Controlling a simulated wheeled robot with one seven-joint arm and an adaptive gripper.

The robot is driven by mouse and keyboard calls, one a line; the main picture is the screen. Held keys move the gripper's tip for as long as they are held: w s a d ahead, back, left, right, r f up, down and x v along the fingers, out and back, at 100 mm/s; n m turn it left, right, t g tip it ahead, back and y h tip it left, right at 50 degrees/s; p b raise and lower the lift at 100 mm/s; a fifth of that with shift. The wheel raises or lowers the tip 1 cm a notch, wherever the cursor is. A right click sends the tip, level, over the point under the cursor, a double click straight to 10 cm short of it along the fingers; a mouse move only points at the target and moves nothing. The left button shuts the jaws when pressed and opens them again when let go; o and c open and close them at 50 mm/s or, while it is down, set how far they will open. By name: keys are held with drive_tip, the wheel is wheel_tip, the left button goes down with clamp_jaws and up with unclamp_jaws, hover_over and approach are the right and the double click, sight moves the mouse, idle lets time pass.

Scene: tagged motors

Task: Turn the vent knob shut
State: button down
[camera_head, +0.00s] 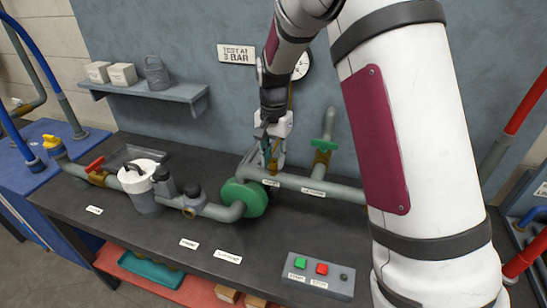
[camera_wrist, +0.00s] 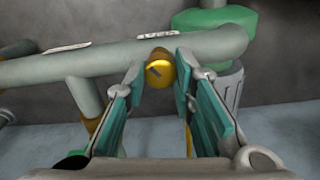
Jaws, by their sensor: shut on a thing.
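The vent knob is the small brass-yellow knob (camera_wrist: 160,68) with a dark mark on its face, at the grey pipe (camera_wrist: 100,62) in the wrist view. My gripper (camera_wrist: 158,76) has its two teal-padded fingers on either side of the knob, shut on it. In the head view my gripper (camera_head: 270,150) reaches down behind the pipe (camera_head: 325,188), just right of the green round pump body (camera_head: 244,198). The knob is mostly hidden there by the fingers and pipe. A small white label (camera_head: 271,183) is on the pipe just below.
A green-handled valve (camera_head: 325,143) stands right of my gripper. A white-topped canister (camera_head: 143,178) and red-handled valve (camera_head: 95,164) are on the left pipe. A button box (camera_head: 318,277) sits at the bench front. A shelf (camera_head: 160,92) and a gauge (camera_head: 301,65) are on the wall.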

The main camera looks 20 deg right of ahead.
sight(274, 161)
drive_tip(key=m, duration=0.3)
drive_tip(key=shift+m, duration=0.3)
drive_tip(key=shift+m+p, duration=0.3)
drive_tip(key=shift+m, duration=1.6)
drive_tip(key=c, duration=1.3)
unclamp_jaws()
wheel_tip(274, 161, up, 12)
